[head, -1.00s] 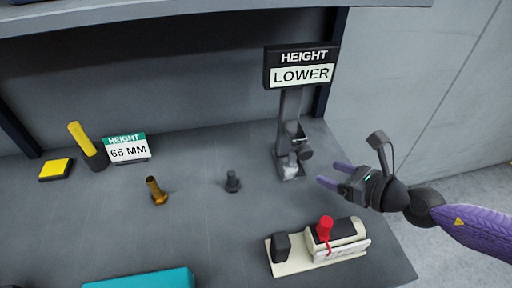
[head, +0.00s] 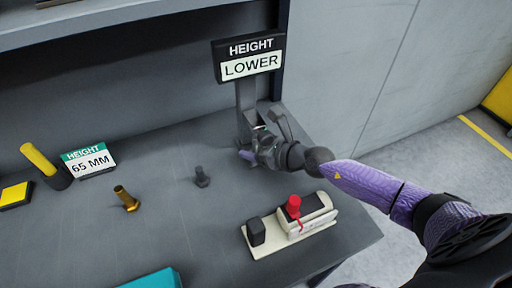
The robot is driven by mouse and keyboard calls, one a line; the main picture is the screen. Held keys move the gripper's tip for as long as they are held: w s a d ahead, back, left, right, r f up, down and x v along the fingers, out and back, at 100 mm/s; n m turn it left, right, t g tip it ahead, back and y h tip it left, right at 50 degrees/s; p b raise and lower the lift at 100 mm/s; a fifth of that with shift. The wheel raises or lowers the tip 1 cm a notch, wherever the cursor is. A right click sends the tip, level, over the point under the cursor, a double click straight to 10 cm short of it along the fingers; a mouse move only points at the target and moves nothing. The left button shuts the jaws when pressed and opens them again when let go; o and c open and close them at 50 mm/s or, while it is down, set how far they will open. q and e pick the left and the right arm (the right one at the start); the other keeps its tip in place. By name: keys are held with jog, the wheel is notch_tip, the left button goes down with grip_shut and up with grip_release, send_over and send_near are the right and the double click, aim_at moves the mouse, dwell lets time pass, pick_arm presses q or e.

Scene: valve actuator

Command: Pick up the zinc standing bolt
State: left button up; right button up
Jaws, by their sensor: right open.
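The zinc bolt (head: 202,177), dark grey, stands upright on its head on the grey workbench. One purple fingertip shows; the other is hard to make out. My left gripper is not in view.
The HEIGHT LOWER sign (head: 249,58) rises behind my right gripper. A cream base with a red-knobbed switch (head: 294,207) sits front right. A 65 MM card (head: 88,160), yellow cylinder (head: 40,160) and teal box (head: 155,279) are at left. The bench around the zinc bolt is clear.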

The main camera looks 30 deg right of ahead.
grip_shut()
dwell(0.3)
